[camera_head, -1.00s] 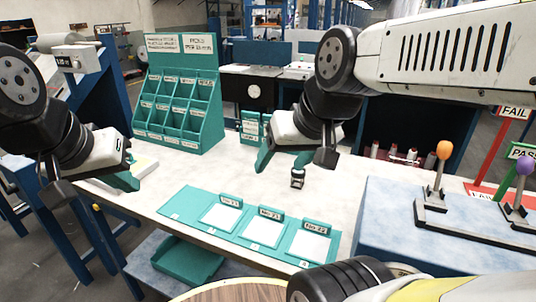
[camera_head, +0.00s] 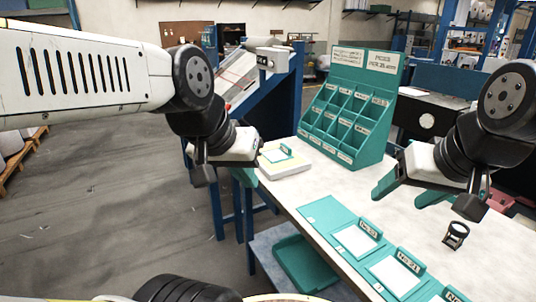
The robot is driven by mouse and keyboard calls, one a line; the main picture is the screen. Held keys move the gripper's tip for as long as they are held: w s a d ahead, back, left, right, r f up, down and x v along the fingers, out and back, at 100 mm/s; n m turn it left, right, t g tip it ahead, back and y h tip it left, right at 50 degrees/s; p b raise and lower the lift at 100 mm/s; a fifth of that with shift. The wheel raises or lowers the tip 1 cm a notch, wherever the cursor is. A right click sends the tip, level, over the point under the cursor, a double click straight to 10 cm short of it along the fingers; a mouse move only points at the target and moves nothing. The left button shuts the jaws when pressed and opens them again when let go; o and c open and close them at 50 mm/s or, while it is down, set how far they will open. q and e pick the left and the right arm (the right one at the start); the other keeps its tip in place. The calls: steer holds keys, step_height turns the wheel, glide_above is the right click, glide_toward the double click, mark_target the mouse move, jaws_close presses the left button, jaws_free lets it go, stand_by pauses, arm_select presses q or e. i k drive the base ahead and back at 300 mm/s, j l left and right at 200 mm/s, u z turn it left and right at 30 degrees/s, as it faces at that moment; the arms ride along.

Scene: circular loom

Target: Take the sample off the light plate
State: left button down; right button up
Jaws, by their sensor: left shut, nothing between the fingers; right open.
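The light plate (camera_head: 292,168) is a low pale box with a yellowish side at the left end of the table. A small sample with a teal upright tab (camera_head: 286,151) lies on its top. My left gripper (camera_head: 244,178) is shut and empty, just left of the light plate at the table's edge; its fingers are partly hidden by its own body. My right gripper (camera_head: 405,194) is open and empty, above the table on the right, well apart from the light plate.
A teal rack of bins (camera_head: 352,110) stands behind the light plate. Teal panels with white squares and numbered tabs (camera_head: 322,211) line the front edge. A small black-framed magnifier (camera_head: 456,236) stands at right. A teal tray (camera_head: 305,265) sits on a lower shelf. The middle tabletop is clear.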

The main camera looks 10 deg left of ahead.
mark_target(283, 153)
steer(key=u, duration=0.4)
steer(key=i+j+z, duration=0.15)
steer(key=i+j, duration=0.45)
steer(key=i+j+z, duration=0.15)
steer(key=i+j, duration=0.4)
steer(key=j, duration=0.1)
